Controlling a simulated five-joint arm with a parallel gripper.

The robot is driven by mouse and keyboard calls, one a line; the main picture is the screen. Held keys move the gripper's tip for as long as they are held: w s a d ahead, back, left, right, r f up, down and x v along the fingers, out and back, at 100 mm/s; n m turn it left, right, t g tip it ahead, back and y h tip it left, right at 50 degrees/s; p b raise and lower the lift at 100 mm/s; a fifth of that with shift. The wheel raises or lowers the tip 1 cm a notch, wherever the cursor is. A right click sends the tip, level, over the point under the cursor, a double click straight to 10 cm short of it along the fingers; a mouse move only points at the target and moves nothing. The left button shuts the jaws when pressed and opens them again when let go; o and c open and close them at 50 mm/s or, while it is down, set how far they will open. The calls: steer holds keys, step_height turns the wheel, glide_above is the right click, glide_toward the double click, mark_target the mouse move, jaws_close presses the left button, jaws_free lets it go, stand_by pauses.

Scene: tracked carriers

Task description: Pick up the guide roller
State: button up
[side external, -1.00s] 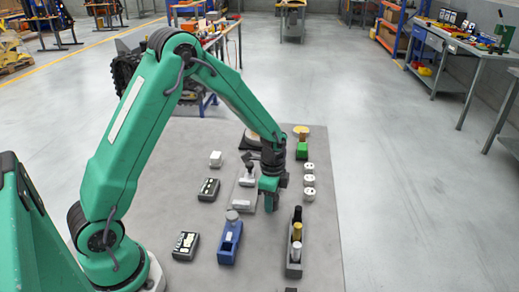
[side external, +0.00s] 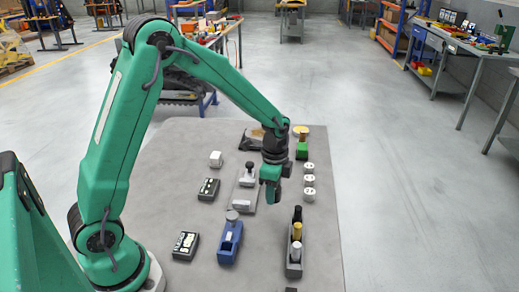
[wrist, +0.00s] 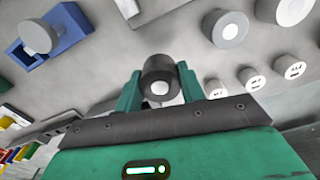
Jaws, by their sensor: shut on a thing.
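The guide roller (wrist: 159,78) is a dark cylinder with a pale centre, end-on in the wrist view. It sits between the two green fingers of my gripper (wrist: 158,92), which is shut on it. In the side view my gripper (side external: 271,190) points down and is above the grey mat, right of a grey fixture with a pale knob (side external: 246,178). The roller itself is hard to make out there, mostly hidden by the fingers.
A narrow grey tray (side external: 294,269) with black, tan and white upright cylinders is nearer the camera. A blue holder (side external: 229,243) and dark box (side external: 185,246) are to its left. Several small white cylinders (side external: 309,181) stand right of my gripper.

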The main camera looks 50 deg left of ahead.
steer(key=s+d+r, duration=0.4)
steer(key=d+r, duration=0.1)
steer(key=d, duration=0.3)
steer(key=shift+s+d+r, duration=0.25)
steer(key=shift+s+r, duration=0.05)
steer(key=shift+r, duration=0.1)
steer(key=shift+a, duration=0.1)
steer(key=s+a+n, duration=0.1)
steer(key=a+n, duration=0.1)
steer(key=n, duration=0.7)
steer(key=s+a+r+n, duration=0.1)
steer(key=s+a+n, duration=0.1)
steer(key=n, duration=0.7)
steer(key=shift+s+a+r, duration=0.25)
steer(key=shift+a, duration=0.6)
steer(key=shift+a, duration=0.1)
steer(key=w+a+f, duration=0.1)
steer(key=a+f, duration=0.1)
steer(key=a, duration=0.1)
steer(key=w+a+f, duration=0.1)
steer(key=a+f, duration=0.1)
steer(key=a, duration=0.2)
steer(key=w+a+f, duration=0.1)
steer(key=a+f, duration=0.2)
steer(key=a, duration=0.1)
steer(key=shift+w, duration=0.4)
steer(key=shift+f, duration=2)
